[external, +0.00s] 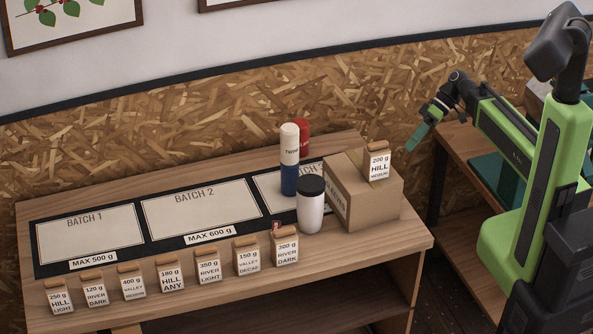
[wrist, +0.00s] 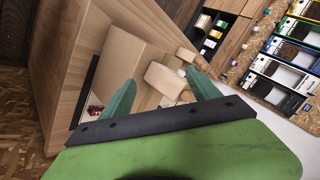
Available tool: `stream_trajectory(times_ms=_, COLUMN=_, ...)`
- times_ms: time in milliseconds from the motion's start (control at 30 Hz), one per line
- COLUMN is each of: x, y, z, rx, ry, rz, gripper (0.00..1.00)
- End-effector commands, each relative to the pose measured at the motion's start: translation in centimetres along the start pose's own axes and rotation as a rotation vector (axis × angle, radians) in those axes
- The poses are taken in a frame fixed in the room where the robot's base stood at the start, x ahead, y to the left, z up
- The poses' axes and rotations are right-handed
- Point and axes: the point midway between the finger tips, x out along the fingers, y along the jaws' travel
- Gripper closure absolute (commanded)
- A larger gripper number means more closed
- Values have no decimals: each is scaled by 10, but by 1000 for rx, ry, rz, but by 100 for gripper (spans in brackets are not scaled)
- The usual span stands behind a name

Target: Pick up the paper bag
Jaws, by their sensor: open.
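Several small paper bags with tan tops and white labels show in the external view. One bag (external: 377,163), labelled 200 g HILL, sits on top of a cardboard box at the table's right. The others, such as the 300 g RIVER DARK bag (external: 286,248), stand in a row along the front edge. My gripper (external: 414,138) is in the air to the right of the box, apart from every bag. In the wrist view its two teal fingers (wrist: 160,78) are spread. A pale tan block (wrist: 165,81) shows between them; I cannot tell which object it is.
The cardboard box (external: 365,205) stands on the wooden table (external: 415,240). A white jar with a black lid (external: 311,212), a blue-and-white cylinder (external: 289,160) and a red cylinder (external: 304,135) stand left of it. The BATCH 1 (external: 88,237) and BATCH 2 (external: 200,209) mats are empty.

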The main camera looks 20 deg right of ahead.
Motion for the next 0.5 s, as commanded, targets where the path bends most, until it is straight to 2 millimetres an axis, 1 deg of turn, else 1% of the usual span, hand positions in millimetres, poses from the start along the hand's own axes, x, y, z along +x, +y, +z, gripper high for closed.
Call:
stream_trajectory(times_ms=33, x=-10, y=-24, z=-20, rx=-94, ry=47, rz=-78, gripper=29)
stream_trajectory(times_ms=67, x=-14, y=-37, z=-30, rx=-154, ry=80, rz=-125, gripper=29)
stream_trajectory(times_ms=100, x=-19, y=-54, z=-42, rx=-235, ry=125, rz=-184, gripper=29)
stream_trajectory(times_ms=133, x=-21, y=-67, z=-51, rx=-298, ry=160, rz=-227, gripper=29)
stream_trajectory(times_ms=167, x=-15, y=-84, z=-58, rx=-372, ry=186, rz=-273, gripper=29)
stream_trajectory(times_ms=200, x=8, y=-100, z=-58, rx=-432, ry=181, rz=-305, gripper=29)
stream_trajectory(times_ms=267, x=34, y=-118, z=-57, rx=-490, ry=163, rz=-331, gripper=29)
stream_trajectory(times_ms=300, x=51, y=-133, z=-57, rx=-531, ry=152, rz=-352, gripper=29)
stream_trajectory(times_ms=367, x=78, y=-155, z=-55, rx=-596, ry=137, rz=-385, gripper=29)
stream_trajectory(times_ms=400, x=101, y=-165, z=-52, rx=-637, ry=132, rz=-398, gripper=29)
stream_trajectory(times_ms=500, x=166, y=-166, z=-48, rx=-702, ry=151, rz=-364, gripper=29)
